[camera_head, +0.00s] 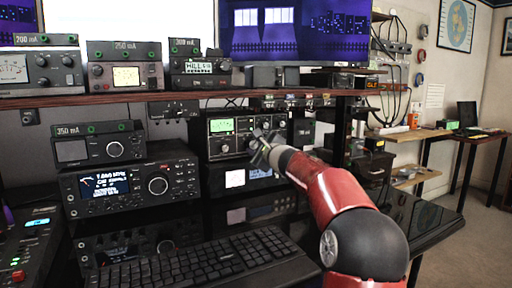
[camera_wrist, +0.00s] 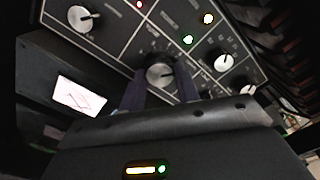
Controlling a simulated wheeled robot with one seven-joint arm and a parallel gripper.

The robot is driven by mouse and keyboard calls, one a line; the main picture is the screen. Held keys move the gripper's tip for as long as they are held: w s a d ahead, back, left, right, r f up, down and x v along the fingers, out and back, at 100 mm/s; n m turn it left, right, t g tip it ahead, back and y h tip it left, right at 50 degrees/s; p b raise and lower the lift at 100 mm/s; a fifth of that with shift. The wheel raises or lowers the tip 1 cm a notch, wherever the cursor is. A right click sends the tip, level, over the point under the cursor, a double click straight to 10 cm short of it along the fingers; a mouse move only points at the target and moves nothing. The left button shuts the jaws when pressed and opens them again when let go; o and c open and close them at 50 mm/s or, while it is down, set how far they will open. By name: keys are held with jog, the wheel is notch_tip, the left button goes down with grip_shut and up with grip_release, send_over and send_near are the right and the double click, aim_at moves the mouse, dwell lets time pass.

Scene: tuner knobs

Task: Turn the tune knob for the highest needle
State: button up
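The tuner (camera_head: 235,134) is a black-faced unit on the rack under the shelf, with a green-lit meter (camera_head: 222,126). Its needle is too small to read. My gripper (camera_head: 261,150) is at the right part of the tuner's front and hides some of its knobs. In the wrist view, a round silver-capped knob with a dark rim (camera_wrist: 160,74) lies between the dark fingertips of my gripper (camera_wrist: 160,84). The fingers stand apart, one on each side of it; contact is not clear. Its label is too blurred to read, so I cannot tell whether it is the tune knob.
The wrist view shows other knobs close by, at upper left (camera_wrist: 82,18) and right (camera_wrist: 223,62), and small lit lamps (camera_wrist: 188,40). A keyboard (camera_head: 205,262) lies below on the desk. Radios (camera_head: 130,190) stand to the left. The shelf (camera_head: 150,98) runs above.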

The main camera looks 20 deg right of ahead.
jog(key=shift+c, duration=0.9)
jog(key=shift+m, duration=2)
jog(key=o, duration=1)
jog(key=shift+s+d+b, duration=0.15)
jog(key=shift+s+b, duration=1)
jog(key=shift+s, duration=2.75)
